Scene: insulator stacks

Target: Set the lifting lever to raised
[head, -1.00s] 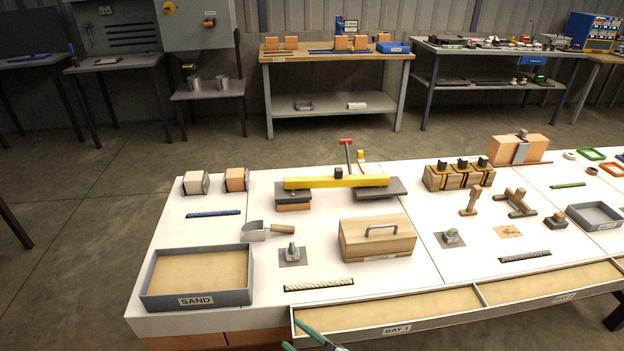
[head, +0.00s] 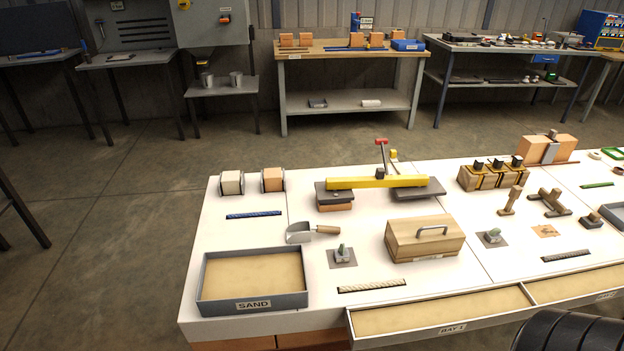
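The lever (head: 384,158) that seems to be the lifting lever stands behind a yellow beam (head: 375,182) on the white table. It has a thin grey rod and a red grip on top, and it stands nearly upright, leaning slightly left. The beam lies across two dark plates, the left one on an orange block (head: 335,207). Neither gripper shows in the head view now, and nothing touches the lever.
A sand tray (head: 253,305), a trowel (head: 300,233) and a wooden box with a handle (head: 424,240) stand in front of the beam. Clamped blocks (head: 490,178) are to its right. A black ribbed part, possibly mine, fills the lower right corner. Open floor lies left of the table.

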